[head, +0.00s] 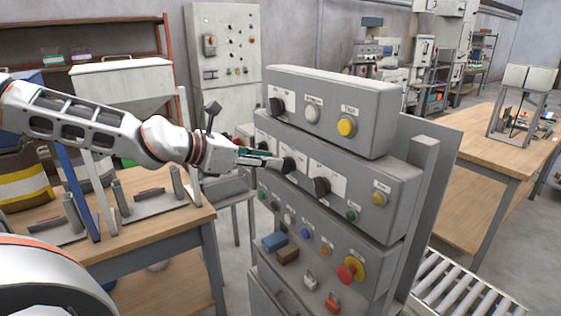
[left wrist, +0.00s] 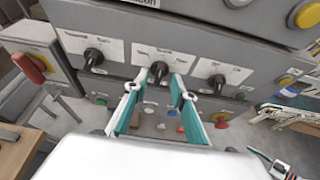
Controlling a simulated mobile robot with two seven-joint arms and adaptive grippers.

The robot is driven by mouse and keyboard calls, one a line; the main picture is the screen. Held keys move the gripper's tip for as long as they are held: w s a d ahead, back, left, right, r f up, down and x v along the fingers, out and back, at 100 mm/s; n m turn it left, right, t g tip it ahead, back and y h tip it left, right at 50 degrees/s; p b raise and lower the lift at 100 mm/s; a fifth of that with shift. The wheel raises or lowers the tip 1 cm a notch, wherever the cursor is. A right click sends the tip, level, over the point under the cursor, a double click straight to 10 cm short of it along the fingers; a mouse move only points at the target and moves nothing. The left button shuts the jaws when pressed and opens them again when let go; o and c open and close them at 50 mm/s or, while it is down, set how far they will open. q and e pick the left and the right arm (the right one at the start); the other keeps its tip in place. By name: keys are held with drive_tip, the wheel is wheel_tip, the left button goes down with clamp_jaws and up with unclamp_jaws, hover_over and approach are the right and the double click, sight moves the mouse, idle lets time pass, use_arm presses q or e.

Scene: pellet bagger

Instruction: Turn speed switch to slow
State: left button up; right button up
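A grey control panel (head: 335,150) stands in the middle of the head view with several black knobs. My left gripper (head: 278,162) reaches in from the left, in front of its middle tier, by a black knob (head: 288,165). In the left wrist view, the teal-lined fingers of the left gripper (left wrist: 157,82) are apart, with the middle black knob (left wrist: 159,70) between and just beyond their tips. Contact cannot be made out. Other knobs sit to its left (left wrist: 93,57) and right (left wrist: 216,82). The labels are too small to read, so which knob is the speed switch is unclear.
A yellow button (head: 347,126) is on the top tier and a red emergency button (head: 350,270) on the lower tier. A wooden bench (head: 180,235) with fixtures stands left. A roller conveyor (head: 460,290) runs at lower right.

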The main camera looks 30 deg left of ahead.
sight(287, 165)
use_arm(q)
drive_tip(key=shift+x, duration=2.15)
drive_tip(key=shift+s, duration=0.15)
clamp_jaws()
